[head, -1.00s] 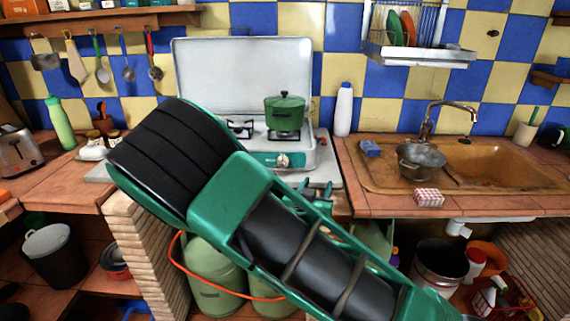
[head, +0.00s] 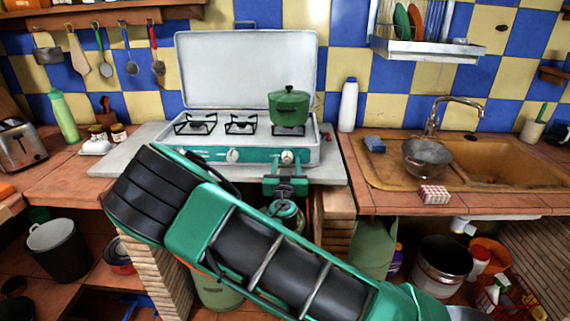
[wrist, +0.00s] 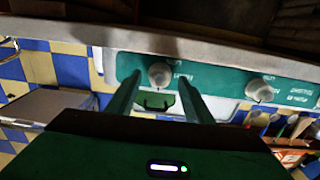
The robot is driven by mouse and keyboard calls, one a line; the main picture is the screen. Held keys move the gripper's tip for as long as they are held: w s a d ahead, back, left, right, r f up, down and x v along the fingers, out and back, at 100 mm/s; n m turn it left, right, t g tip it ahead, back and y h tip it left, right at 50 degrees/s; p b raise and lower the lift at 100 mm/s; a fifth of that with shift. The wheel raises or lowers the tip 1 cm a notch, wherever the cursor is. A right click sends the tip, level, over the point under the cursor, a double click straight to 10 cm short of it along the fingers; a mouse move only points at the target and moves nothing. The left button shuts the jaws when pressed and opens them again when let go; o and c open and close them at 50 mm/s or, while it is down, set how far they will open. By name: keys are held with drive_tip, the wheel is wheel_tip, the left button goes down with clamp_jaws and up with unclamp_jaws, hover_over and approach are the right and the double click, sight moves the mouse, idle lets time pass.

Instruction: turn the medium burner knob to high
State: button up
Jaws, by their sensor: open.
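The green and white camp stove (head: 262,155) stands open-lidded on a grey slab. Its front panel shows a middle knob (head: 233,155) and a right knob (head: 287,157); its left end is partly behind my arm. No readable label tells which one is the medium knob. My gripper (head: 286,178) is open just in front of and below the right knob. The wrist view is upside down: the right knob (wrist: 160,74) appears between my fingertips (wrist: 158,82), apparently ungripped. The middle knob (wrist: 259,90) is to its right there.
A green pot (head: 289,106) sits on the right burner; the other burners are bare. A white bottle (head: 348,105) stands right of the stove. The sink (head: 480,160) is further right. A gas cylinder (head: 373,248) stands below the counter.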

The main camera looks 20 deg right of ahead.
drive_tip(key=shift+x, duration=0.85)
drive_tip(key=c, duration=1)
drive_tip(key=shift+c, duration=0.2)
